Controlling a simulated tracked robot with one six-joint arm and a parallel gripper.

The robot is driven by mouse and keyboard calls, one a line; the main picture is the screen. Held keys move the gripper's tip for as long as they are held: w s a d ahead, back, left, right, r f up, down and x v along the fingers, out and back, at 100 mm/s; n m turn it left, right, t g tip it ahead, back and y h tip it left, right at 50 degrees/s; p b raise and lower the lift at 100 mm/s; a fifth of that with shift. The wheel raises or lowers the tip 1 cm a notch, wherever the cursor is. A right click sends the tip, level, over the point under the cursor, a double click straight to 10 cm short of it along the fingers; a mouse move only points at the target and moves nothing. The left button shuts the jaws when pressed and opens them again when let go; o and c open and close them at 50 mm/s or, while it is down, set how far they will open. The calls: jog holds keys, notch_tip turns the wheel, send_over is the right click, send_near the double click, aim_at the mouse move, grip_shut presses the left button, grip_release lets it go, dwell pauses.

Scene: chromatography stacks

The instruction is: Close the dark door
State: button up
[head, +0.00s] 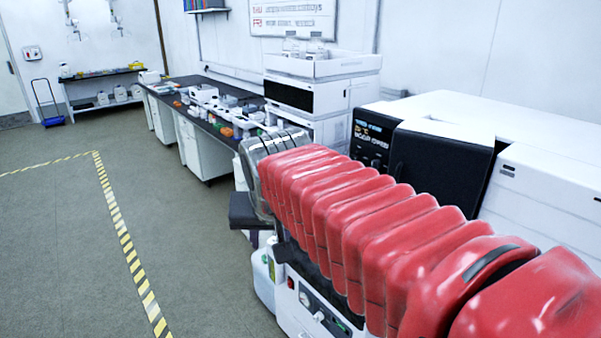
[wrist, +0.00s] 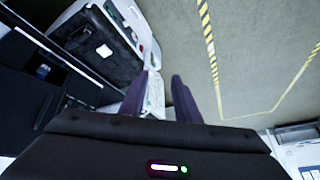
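The dark door (head: 440,168) is a black panel on the white instrument at the right in the head view. It appears to stand out from the instrument's front, but my red-sleeved arm hides its lower part. The wrist view shows dark panels and a dark recess at the left; I cannot tell which of these is the door. My gripper (wrist: 162,80) has two purple fingers held apart, with nothing gripped between them. Past the fingers are a white surface and the floor.
A small lit display (head: 369,131) is left of the door. A white stacked instrument (head: 320,95) stands farther back. A dark bench (head: 200,115) carries small labware. The grey floor at the left is open, crossed by yellow-black tape (head: 128,240).

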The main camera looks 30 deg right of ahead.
jog(key=s+a+f+n+y, duration=0.2)
jog(key=s+a+f+n, duration=0.4)
jog(key=s+a, duration=0.3)
jog(key=shift+s+f, duration=0.8)
jog(key=shift+s, duration=0.3)
jog(key=shift+s, duration=0.15)
